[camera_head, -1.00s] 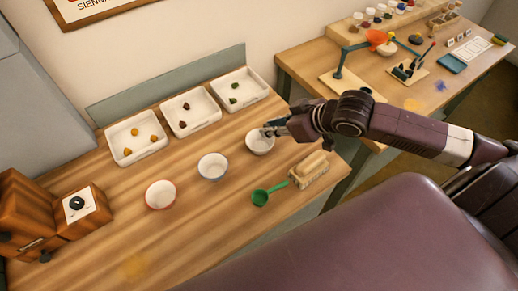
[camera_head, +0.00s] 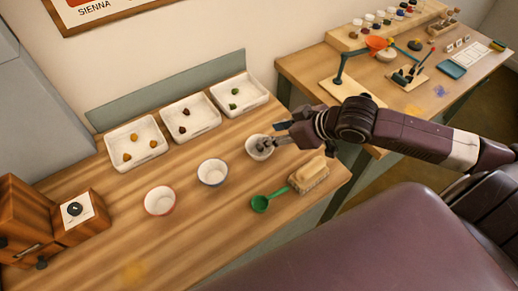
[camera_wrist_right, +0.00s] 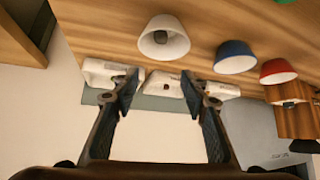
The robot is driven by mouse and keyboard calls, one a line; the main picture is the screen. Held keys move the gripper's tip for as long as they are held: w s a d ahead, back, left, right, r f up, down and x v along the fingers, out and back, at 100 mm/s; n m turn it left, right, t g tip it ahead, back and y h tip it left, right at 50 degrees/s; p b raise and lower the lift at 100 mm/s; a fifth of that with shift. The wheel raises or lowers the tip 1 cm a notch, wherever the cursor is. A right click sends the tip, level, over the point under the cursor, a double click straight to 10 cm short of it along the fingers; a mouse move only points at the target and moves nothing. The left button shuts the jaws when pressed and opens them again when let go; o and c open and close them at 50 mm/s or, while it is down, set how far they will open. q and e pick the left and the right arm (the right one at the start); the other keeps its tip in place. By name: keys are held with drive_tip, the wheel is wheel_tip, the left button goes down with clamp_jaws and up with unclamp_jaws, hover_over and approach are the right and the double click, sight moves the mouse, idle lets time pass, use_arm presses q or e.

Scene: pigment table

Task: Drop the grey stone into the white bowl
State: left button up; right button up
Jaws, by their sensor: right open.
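The white bowl (camera_head: 252,152) stands at the right end of a row of three bowls on the wooden table. It also shows in the right wrist view (camera_wrist_right: 150,48), with a small grey lump, apparently the grey stone (camera_wrist_right: 160,37), inside it. My right gripper (camera_head: 271,136) is at the bowl's right rim in the head view, partly covering it. In the right wrist view my right gripper (camera_wrist_right: 160,92) has its fingers wide apart with nothing between them. My left gripper is not in view.
A blue-rimmed bowl (camera_head: 212,181) and a red-rimmed bowl (camera_head: 160,208) stand to the left. Three white trays with coloured lumps, one of them the left tray (camera_head: 113,152), line the back.

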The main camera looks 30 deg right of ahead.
drive_tip(key=v, duration=1.1)
idle(0.6)
drive_tip(key=shift+s+r, duration=0.1)
drive_tip(key=shift+s, duration=0.05)
